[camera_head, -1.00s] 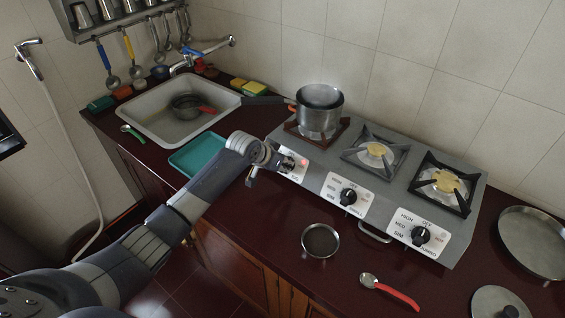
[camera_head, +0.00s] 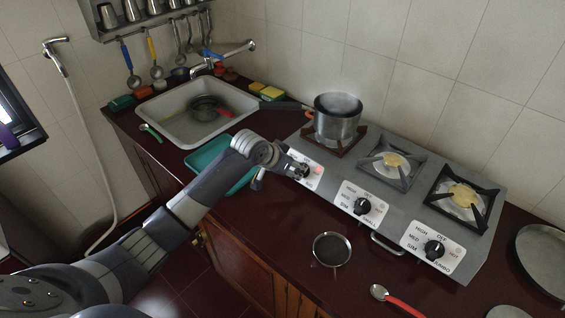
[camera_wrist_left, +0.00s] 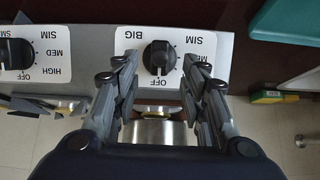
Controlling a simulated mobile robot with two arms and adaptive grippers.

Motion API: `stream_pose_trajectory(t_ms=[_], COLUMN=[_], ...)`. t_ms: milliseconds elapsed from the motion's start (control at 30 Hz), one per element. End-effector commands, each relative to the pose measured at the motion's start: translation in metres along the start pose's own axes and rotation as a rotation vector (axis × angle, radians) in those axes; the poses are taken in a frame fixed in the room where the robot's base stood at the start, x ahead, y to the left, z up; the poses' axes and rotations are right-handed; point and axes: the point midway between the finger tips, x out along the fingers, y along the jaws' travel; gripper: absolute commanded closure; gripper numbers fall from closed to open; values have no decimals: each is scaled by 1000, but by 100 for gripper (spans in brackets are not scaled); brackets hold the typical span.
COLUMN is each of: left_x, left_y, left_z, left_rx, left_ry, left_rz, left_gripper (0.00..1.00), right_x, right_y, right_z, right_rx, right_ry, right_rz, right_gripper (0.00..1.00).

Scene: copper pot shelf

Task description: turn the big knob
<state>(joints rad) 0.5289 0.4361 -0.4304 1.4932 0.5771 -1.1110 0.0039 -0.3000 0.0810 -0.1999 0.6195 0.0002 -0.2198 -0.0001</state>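The big knob (camera_wrist_left: 158,57) is black and round on a white panel (camera_wrist_left: 205,44) marked BIG, SIM and OFF, upside down in the wrist view. Its pointer ridge runs roughly toward OFF. My left gripper (camera_wrist_left: 160,62) is open, one finger on each side of the knob, with visible gaps. Depth and contact are hard to judge. In the head view my left gripper (camera_head: 297,168) is at the stove's left front panel and hides most of the knob. A red light (camera_head: 319,168) glows there. My right gripper is not in view.
A steaming pot (camera_head: 337,118) stands on the left burner. Two bare burners, a middle knob (camera_head: 362,206) and a right knob (camera_head: 434,249) lie to the right. A teal tray (camera_head: 213,158) lies by the sink. A strainer (camera_head: 332,249) and red-handled spoon (camera_head: 398,300) lie in front.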

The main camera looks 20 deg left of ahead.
Motion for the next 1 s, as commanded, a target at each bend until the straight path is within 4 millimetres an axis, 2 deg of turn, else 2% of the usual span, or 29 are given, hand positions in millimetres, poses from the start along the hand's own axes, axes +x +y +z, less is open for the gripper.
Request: stream_pose_trajectory(t_ms=[200,400,600,1000], left_x=[-41,-66,-74,-74], left_y=[0,0,0,0], left_z=[1,1,2,1], left_rx=[3,1,1,1], left_ry=[-1,-2,-3,-3], left_rz=[-1,-1,0,0], left_gripper=[60,60,60,60], right_x=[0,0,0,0], right_y=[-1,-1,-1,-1], right_z=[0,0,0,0], right_rx=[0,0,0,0], right_ry=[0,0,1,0], right_rz=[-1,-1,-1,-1], right_gripper=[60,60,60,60])
